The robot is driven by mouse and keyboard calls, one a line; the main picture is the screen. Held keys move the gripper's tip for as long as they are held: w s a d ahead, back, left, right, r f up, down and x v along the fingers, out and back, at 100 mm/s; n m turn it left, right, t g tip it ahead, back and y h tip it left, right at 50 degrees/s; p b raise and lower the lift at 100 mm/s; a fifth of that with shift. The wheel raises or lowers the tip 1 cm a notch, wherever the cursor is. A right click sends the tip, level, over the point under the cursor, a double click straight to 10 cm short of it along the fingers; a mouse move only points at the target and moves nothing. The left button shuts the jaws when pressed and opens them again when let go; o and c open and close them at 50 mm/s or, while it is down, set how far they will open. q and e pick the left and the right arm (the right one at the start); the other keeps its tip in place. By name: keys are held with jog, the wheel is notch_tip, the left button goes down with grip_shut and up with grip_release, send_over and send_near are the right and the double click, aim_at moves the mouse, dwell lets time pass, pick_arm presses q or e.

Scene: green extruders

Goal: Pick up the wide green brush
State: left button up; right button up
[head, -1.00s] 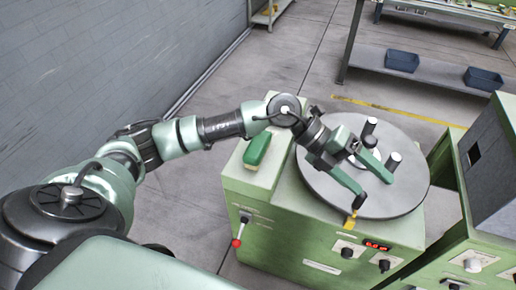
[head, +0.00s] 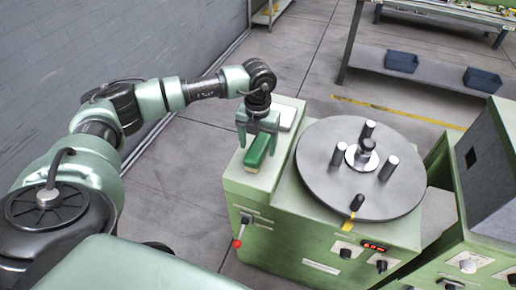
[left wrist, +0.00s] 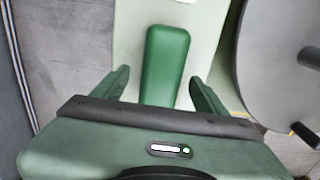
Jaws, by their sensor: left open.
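The wide green brush (head: 256,154) lies on the left part of the pale green machine's top (head: 236,180), beside the round grey turntable. Its green back faces up and a light edge shows beneath it. My left gripper (head: 257,141) points down over the brush in the head view, with its fingers spread. In the left wrist view the brush (left wrist: 165,62) lies lengthwise between the two open fingers (left wrist: 160,88) and reaches beyond their tips. The near end of the brush is hidden by the gripper body. I cannot tell the exact height gap. My right gripper is not in view.
The turntable (head: 330,185) with several upright dark pegs stands right of the brush. A red-knobbed lever (head: 237,243) is on the machine's front. A grey box machine (head: 490,170) is at the right. A shelf with blue bins (head: 402,61) stands behind.

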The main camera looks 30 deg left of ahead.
aim_at(258, 146)
pick_arm(q)
jog(key=shift+f, duration=0.8)
jog(key=c, duration=1.5)
jog(key=shift+c, duration=0.2)
jog(key=shift+r, duration=0.15)
notch_tip(258, 146, up, 20)
jog(key=b, duration=0.3)
